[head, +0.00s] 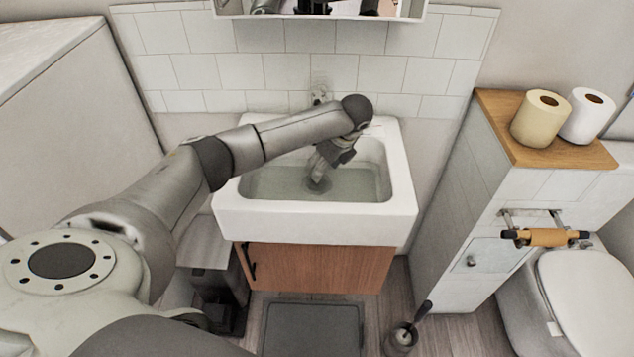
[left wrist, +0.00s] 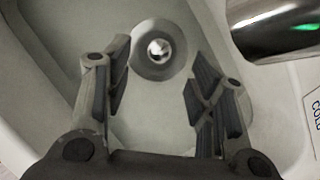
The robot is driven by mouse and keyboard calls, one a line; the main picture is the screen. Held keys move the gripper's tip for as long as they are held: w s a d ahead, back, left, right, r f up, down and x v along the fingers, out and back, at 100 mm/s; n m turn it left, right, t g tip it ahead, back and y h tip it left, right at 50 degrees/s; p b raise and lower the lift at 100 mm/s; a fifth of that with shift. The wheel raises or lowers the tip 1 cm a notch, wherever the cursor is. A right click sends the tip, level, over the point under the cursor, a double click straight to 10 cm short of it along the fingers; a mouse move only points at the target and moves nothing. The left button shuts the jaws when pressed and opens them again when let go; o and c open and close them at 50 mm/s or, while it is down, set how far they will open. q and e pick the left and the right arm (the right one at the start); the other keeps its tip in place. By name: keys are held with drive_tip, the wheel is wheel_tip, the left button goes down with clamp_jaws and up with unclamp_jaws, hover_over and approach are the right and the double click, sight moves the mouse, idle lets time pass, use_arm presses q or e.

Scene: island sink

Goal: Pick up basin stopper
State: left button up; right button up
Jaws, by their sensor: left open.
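The basin stopper (left wrist: 158,49) is a small shiny round piece in the middle of a grey drain ring in the left wrist view. It is at the bottom of the white sink (head: 317,222). In the head view, my left gripper (head: 319,174) reaches down into the bowl over the drain and mostly hides the stopper. In the left wrist view, the left gripper (left wrist: 160,62) has its two dark-padded fingers spread on either side of the stopper, with nothing between them. I cannot tell the exact height above it. My right gripper is not in view.
A chrome faucet (left wrist: 285,22) juts in at the upper right of the left wrist view, close to the right finger. The sink walls surround the gripper. A tiled cabinet with paper rolls (head: 541,119) and a toilet (head: 585,300) stand to the right.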

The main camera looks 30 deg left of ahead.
use_arm(q)
drive_tip(key=shift+x, duration=0.8)
drive_tip(key=x, duration=0.5)
drive_tip(key=shift+s, duration=0.1)
drive_tip(key=shift+c, duration=0.4)
drive_tip(key=c, duration=1)
drive_tip(key=shift+r, duration=0.1)
drive_tip(key=shift+r, duration=0.1)
